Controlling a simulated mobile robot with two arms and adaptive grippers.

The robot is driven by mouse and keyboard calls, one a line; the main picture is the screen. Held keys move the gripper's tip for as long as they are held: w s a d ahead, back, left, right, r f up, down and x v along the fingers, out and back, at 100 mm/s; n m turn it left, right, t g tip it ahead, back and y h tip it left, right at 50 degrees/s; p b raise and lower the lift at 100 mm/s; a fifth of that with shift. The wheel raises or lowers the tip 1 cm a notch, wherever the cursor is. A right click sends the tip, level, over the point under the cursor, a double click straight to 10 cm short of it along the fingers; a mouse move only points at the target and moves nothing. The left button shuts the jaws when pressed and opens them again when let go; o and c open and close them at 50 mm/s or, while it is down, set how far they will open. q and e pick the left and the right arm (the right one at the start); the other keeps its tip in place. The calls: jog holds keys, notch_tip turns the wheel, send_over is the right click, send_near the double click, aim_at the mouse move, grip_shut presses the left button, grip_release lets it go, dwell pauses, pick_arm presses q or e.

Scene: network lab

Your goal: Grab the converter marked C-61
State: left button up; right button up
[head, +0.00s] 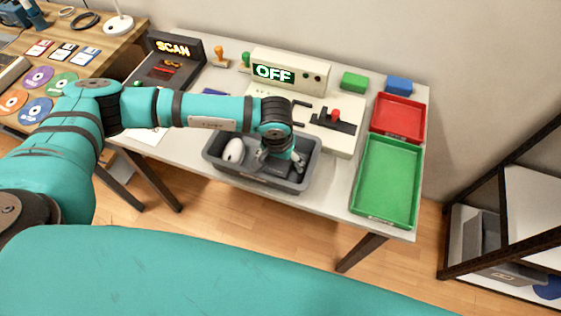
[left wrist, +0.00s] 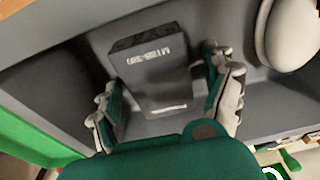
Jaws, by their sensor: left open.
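A dark grey box (left wrist: 152,72) lies in the grey bin (head: 255,183) on the table. Pale print shows on the box, but I cannot make out a C-61 mark. My left gripper (head: 283,160) is down in the right part of the bin. In the left wrist view, its open fingers (left wrist: 160,78) stand on either side of the box, with a visible gap at each side. In the head view my gripper and wrist hide most of the box. My right gripper is not in view.
A white computer mouse (head: 234,151) lies at the bin's left, right of the box in the wrist view (left wrist: 290,32). A white device with an OFF display (head: 290,73) stands behind. Green (head: 388,180) and red (head: 398,118) trays are at right; a scanner (head: 170,62) is at back left.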

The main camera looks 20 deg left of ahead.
pick_arm(q)
jog(key=shift+s, duration=0.15)
jog(key=c, duration=1.5)
